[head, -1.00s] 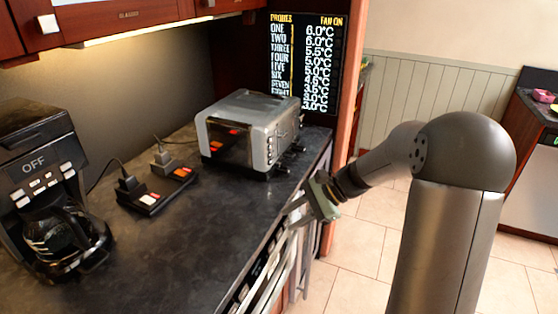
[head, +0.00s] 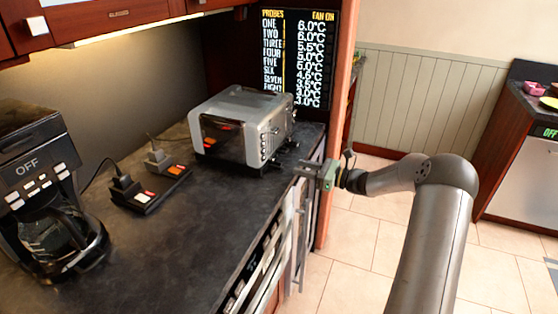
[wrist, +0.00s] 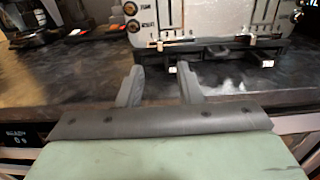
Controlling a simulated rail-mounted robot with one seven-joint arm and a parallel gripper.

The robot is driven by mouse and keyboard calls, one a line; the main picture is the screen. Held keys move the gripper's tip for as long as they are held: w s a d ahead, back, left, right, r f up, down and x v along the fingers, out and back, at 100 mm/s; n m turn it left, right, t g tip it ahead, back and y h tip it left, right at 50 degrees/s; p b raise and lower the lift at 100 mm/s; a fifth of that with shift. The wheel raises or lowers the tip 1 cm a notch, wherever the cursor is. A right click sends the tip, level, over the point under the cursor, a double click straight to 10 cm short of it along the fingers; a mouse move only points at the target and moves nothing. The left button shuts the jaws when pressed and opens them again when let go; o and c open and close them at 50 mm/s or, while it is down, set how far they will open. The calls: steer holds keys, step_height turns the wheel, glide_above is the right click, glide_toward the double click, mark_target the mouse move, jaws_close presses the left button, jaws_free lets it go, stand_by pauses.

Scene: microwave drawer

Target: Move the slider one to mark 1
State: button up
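The silver toaster (head: 235,128) stands on the dark counter near its right end. Its front also fills the top of the wrist view (wrist: 215,18), with narrow vertical slots and round knobs. Dark parts with pale tips stick out low on that front, one at the middle (wrist: 172,69) and one at the right (wrist: 266,62).
A coffee maker (head: 40,195) stands at the left, and a power strip (head: 150,190) with plugs lies behind the open counter (head: 205,235). A lit display (head: 297,60) stands behind the toaster. Appliance handles (head: 262,268) line the counter's front below my gripper.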

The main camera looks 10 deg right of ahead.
mark_target(271, 160)
steer(key=p+x, duration=0.1)
steer(key=x, duration=0.7)
steer(key=shift+w+a, duration=0.2)
steer(key=shift+a, duration=0.2)
steer(key=shift+f, duration=0.1)
jaws_close()
